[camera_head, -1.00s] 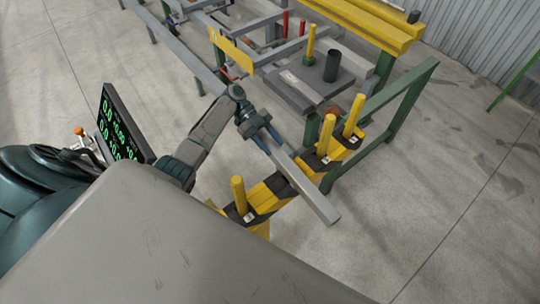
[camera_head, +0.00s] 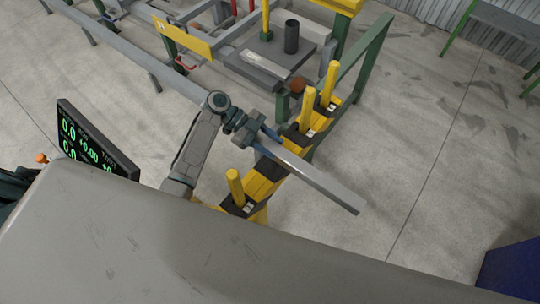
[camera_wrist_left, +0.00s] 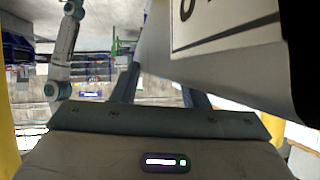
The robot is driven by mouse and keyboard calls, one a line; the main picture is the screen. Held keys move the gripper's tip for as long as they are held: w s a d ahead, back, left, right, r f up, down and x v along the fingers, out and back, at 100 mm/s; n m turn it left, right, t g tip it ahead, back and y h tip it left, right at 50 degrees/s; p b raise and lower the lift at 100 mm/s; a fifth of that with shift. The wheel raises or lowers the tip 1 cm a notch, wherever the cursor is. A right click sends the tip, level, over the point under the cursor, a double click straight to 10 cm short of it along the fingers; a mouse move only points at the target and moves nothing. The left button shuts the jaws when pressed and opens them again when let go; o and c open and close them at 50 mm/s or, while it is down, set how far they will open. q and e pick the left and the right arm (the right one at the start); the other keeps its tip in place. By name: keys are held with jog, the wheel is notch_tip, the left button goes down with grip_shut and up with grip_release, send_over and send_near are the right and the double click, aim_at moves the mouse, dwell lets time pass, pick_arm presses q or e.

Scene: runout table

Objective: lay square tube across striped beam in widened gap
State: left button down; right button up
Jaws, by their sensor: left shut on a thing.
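The grey square tube (camera_head: 322,183) slants across the striped beam (camera_head: 265,178) in the head view. It crosses the wide gap between the near yellow post (camera_head: 235,187) and the middle yellow post (camera_head: 307,108), closer to the middle one. Its free end sticks out to the lower right over the floor. My left gripper (camera_head: 262,138) is shut on the tube's upper-left end, just behind the beam. I cannot tell whether the tube touches the beam. The left wrist view shows my left gripper's blue fingers (camera_wrist_left: 160,92) and a large labelled face close up. My right gripper is not in view.
A third yellow post (camera_head: 328,82) stands at the beam's far end, near a green frame (camera_head: 369,62). A dark cylinder (camera_head: 291,37) stands on a grey plate behind. A readout screen (camera_head: 92,140) is at left. Floor right of the beam is clear.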

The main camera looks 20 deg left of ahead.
pick_arm(q)
jog(key=shift+f, duration=0.4)
notch_tip(320, 180, down, 4)
jog(key=b, duration=0.2)
jog(key=shift+a+f+b, duration=0.1)
jog(key=shift+f+b, duration=0.05)
jog(key=shift+b, duration=0.25)
jog(key=c, duration=0.8)
grip_release()
jog(key=shift+f, duration=0.1)
jog(key=shift+c, duration=0.2)
